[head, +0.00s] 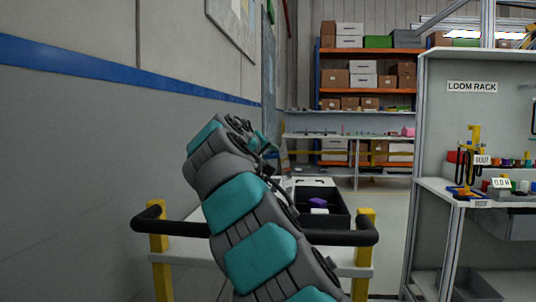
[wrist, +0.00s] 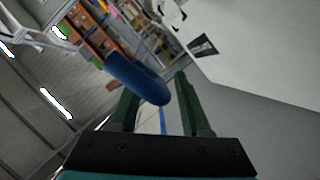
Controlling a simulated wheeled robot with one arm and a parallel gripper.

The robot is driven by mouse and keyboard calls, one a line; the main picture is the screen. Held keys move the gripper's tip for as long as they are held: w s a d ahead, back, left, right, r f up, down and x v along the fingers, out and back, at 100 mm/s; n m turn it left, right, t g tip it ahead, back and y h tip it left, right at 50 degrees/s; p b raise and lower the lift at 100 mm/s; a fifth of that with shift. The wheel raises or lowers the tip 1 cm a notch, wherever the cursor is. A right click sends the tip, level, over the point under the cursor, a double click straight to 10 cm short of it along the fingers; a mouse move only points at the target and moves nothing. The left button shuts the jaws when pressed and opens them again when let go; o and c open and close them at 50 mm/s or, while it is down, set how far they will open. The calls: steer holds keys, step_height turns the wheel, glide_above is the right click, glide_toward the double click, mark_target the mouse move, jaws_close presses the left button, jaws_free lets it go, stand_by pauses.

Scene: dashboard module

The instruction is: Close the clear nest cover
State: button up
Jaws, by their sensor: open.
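I cannot make out the clear nest cover in either view. In the wrist view my gripper (wrist: 155,84) has its two dark green fingers apart, with a gap between them. A rounded dark blue bar-like piece (wrist: 138,78) reaches from the upper left to the space at the fingertips. I cannot tell whether it touches a finger or what it belongs to. In the head view my arm reaches forward and up to the left, and its links hide much of the bench behind. My gripper's fingers do not show clearly there.
A black bin (head: 336,226) with a purple piece (head: 317,202) and a white piece stands right of my arm. The loom rack (head: 432,120) stands at the right. A wall with a blue stripe (head: 90,62) runs along the left. Shelves with boxes (head: 349,77) are at the back.

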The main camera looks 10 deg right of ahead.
steer(key=shift+c, duration=0.2)
jaws_close()
stand_by(1.1)
